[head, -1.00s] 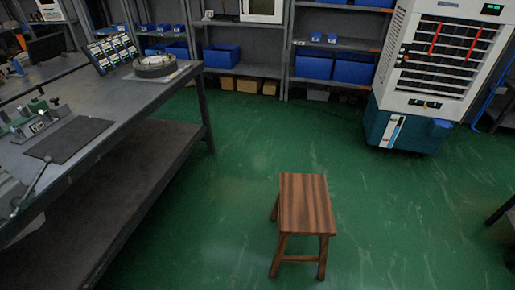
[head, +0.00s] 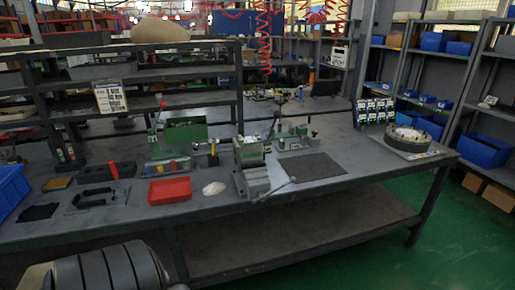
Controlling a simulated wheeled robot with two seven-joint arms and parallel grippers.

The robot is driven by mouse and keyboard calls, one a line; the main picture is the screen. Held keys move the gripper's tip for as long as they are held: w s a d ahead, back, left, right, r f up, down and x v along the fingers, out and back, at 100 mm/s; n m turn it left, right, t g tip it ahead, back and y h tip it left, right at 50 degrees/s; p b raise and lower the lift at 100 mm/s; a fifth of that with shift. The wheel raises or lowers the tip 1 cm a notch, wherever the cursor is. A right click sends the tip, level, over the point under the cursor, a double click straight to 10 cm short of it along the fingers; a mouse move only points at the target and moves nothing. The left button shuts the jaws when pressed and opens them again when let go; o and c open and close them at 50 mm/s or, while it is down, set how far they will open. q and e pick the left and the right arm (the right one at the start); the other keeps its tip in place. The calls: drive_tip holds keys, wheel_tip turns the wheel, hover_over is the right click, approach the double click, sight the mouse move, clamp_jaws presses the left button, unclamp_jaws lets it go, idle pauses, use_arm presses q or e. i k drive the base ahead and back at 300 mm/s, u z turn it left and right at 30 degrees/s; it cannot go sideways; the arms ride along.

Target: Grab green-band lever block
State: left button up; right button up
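No block with a green band and lever can be made out for certain at this distance. On the long grey workbench (head: 330,202) stand a green machine (head: 184,135) at the back and a grey vise-like fixture with a lever (head: 250,165) near the middle. A smaller green-and-grey device (head: 293,138) sits right of it, behind a dark mat (head: 312,168). A tilted rack of small labelled units (head: 375,111) stands at the right end. Neither of my grippers is in view.
A red tray (head: 170,190), a black-handled tool (head: 97,198) and a round ring fixture (head: 408,138) are on the bench. A blue bin (head: 10,188) is at the left edge. A dark ribbed object (head: 110,270) is in front at lower left. Green floor (head: 455,235) is clear at right.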

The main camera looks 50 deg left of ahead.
sight(253, 151)
drive_tip(key=u, duration=1.6)
